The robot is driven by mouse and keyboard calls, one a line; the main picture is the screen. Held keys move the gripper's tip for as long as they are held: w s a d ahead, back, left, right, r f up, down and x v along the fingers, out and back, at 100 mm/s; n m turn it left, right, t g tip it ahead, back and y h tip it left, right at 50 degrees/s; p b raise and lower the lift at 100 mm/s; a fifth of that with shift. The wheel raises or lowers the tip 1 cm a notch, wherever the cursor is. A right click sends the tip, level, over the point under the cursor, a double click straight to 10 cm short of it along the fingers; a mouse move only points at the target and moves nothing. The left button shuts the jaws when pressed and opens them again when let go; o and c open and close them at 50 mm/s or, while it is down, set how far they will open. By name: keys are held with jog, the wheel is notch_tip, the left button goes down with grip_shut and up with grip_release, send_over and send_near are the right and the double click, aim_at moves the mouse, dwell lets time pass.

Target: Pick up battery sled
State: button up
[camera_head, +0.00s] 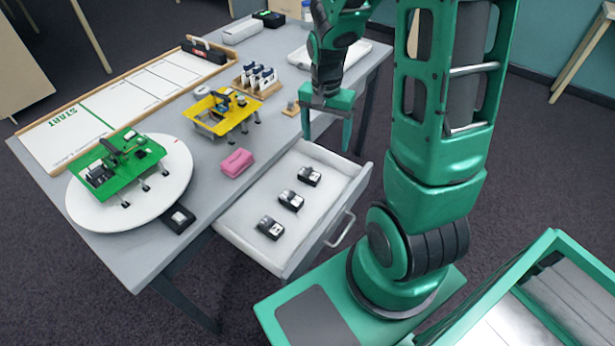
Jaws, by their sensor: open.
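Three small black blocks with pale tops, which look like battery sleds, lie in a row in the open white drawer: a near one (270,228), a middle one (291,200) and a far one (309,176). A similar dark block (178,219) sits at the table's front edge beside the round white turntable (84,207); I cannot tell whether it is also a sled. My gripper (327,140) points down with its fingers apart and empty. In the picture it is just above the drawer's far end, apart from the blocks.
The drawer (250,246) sticks out from the grey table (128,262). The turntable carries a green board (122,165). A yellow board (222,115), a pink block (237,162) and a wooden rack (262,91) stand on the table. A white START track (70,130) lies behind.

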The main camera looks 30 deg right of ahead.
jog(key=m, duration=0.1)
send_over(309, 169)
notch_tip(309, 169, down, 6)
jog(key=shift+m+y, duration=0.3)
jog(key=f, duration=0.5)
jog(key=shift+s+a+f, duration=0.2)
jog(key=shift+s+f, duration=0.1)
jog(key=shift+w+d+f, duration=0.1)
jog(key=shift+f, duration=1.25)
jog(key=shift+w+d+f, duration=0.1)
jog(key=shift+f, duration=1.25)
jog(key=c, duration=1.1)
